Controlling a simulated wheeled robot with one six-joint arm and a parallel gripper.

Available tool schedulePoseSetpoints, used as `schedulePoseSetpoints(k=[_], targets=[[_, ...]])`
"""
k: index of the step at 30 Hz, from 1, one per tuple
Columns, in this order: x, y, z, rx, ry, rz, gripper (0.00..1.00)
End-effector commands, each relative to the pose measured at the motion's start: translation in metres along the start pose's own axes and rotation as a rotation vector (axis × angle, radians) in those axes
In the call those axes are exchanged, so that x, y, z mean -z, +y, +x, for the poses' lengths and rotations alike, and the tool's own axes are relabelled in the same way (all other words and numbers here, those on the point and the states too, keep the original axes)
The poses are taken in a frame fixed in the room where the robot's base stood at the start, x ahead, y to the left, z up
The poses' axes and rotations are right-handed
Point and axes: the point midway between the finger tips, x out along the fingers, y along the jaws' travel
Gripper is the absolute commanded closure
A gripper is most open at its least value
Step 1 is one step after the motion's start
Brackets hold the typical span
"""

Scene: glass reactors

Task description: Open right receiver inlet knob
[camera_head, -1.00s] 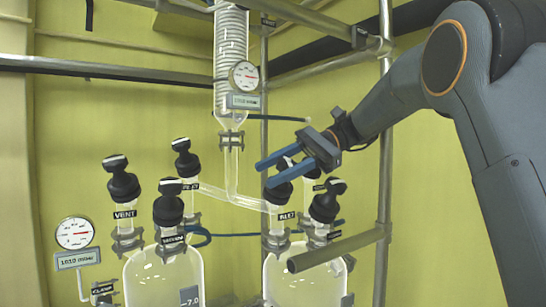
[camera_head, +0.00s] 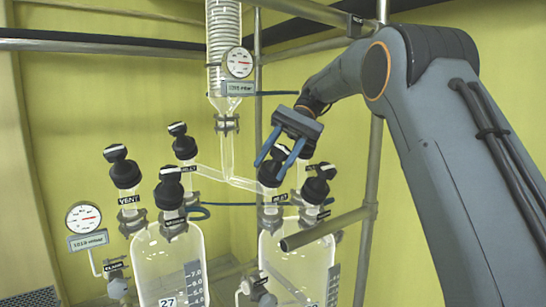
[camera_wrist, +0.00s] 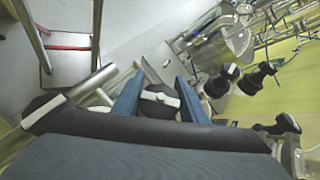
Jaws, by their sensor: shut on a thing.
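The inlet knob of the right receiver (camera_head: 268,178) is a black knob with a white mark on top, above an "INLET" label. My gripper (camera_head: 271,164) points down with its two blue fingers around the knob and is shut on it. In the wrist view the black knob (camera_wrist: 158,98) with its white bar sits between the two fingers. The right receiver (camera_head: 297,262) is a clear glass vessel below. Part of the knob is hidden by the fingers.
Two other black knobs stand close by, one on the right (camera_head: 316,186) and one behind. A metal bar (camera_head: 325,229) crosses in front of the right receiver. The left receiver (camera_head: 168,262) carries several similar knobs. A glass tube (camera_head: 226,160) runs down behind.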

Motion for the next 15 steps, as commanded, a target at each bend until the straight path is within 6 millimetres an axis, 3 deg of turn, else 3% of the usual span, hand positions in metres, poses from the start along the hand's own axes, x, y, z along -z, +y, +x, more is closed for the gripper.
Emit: schedulePoseSetpoints(k=[13,14,15], targets=[[0.0006,0.0014,0.0022,-0.01,-0.006,-0.003,0.84],[0.0007,0.0015,0.0022,-0.01,-0.006,-0.003,0.58],[0.0007,0.0015,0.0022,-0.01,-0.006,-0.003,0.51]])
